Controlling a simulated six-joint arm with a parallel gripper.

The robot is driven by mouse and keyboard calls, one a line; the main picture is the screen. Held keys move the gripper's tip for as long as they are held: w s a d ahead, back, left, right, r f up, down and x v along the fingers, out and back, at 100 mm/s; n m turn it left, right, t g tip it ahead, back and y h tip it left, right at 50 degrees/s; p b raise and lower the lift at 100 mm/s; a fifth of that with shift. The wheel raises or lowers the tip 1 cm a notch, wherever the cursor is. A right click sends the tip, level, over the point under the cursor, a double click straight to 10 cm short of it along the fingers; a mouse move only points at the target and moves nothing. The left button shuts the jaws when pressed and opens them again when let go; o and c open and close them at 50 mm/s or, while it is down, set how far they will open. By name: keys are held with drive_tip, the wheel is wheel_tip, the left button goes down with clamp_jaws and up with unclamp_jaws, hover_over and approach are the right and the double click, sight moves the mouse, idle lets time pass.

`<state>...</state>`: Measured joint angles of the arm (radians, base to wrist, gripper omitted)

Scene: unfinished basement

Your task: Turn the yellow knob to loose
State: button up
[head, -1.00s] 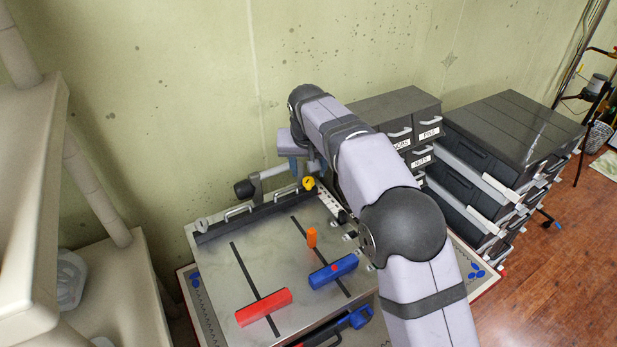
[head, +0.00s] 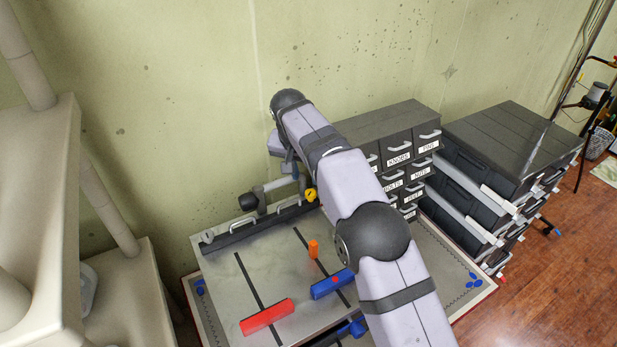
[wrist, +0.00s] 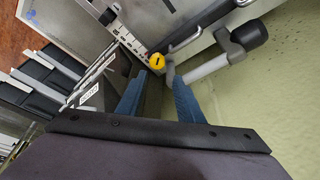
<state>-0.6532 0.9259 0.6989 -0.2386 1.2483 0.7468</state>
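The yellow knob (head: 310,195) sits at the back edge of the metal-topped workbench (head: 225,270), at the end of a dark rail. In the wrist view the knob (wrist: 157,61) shows a small dark mark on its face; I cannot read its setting. My gripper (wrist: 160,78) has two blue fingers standing apart with nothing between them. The knob appears just beyond the fingertips, roughly in line with the gap. In the head view my gripper (head: 296,170) is partly hidden by my arm, above and slightly left of the knob.
A grey bar with a black grip (head: 249,202) stands left of the knob, close to the right finger in the wrist view. An orange cylinder (head: 314,250), a red block (head: 266,316) and a blue block (head: 332,284) lie on the bench. Labelled drawers (head: 398,160) stand right.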

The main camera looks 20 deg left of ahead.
sight(310, 193)
drive_tip(key=shift+w+d+f+m+h+p, duration=0.1)
drive_tip(key=shift+w+f+m+h+p, duration=0.2)
drive_tip(key=shift+f+m+p, duration=0.8)
drive_tip(key=shift+w+d+f+m+h+p, duration=0.1)
drive_tip(key=shift+w+f+m+h+p, duration=0.15)
drive_tip(key=shift+f+m+h+p, duration=0.7)
drive_tip(key=shift+w+d+f+m+y+p, duration=0.2)
drive_tip(key=shift+f+m+p, duration=0.55)
drive_tip(key=shift+f+p, duration=0.8)
drive_tip(key=shift+a+r, duration=0.15)
drive_tip(key=shift+c, duration=0.5)
drive_tip(key=c, duration=0.6)
